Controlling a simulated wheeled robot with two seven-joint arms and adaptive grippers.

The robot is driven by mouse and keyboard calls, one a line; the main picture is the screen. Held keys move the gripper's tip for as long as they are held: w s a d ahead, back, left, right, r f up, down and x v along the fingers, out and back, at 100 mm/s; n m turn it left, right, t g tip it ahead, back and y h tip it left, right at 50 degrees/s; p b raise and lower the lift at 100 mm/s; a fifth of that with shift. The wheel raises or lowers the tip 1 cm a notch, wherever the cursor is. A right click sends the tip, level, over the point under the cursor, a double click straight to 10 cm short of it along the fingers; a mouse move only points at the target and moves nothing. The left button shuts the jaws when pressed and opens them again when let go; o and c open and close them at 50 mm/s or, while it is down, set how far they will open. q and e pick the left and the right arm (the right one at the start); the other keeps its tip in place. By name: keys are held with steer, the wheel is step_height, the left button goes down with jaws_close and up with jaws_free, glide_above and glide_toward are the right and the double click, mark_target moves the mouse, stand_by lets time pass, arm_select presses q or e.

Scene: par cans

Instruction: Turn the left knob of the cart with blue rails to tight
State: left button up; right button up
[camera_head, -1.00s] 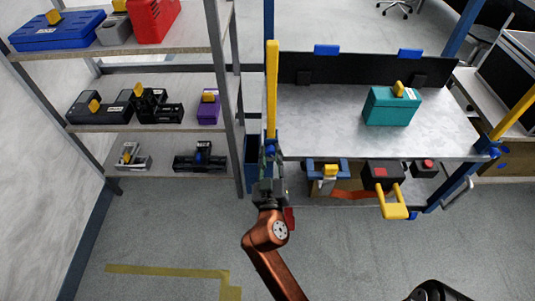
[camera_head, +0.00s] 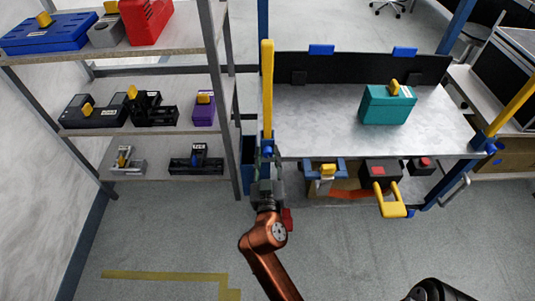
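The cart's grey worktop (camera_head: 330,115) stands at the right, with blue posts and a yellow bar (camera_head: 267,85) at its left front corner. A small blue knob (camera_head: 267,150) shows at the foot of that bar. The knob's lower part is hidden by the gripper.
A teal case (camera_head: 388,105) sits on the worktop. A shelf rack (camera_head: 150,131) with several cases stands close on the left. The floor (camera_head: 160,235) in front is mostly clear.

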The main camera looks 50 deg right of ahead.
steer(key=shift+o, duration=1.3)
steer(key=shift+r, duration=0.1)
step_height(320, 180, up, 10)
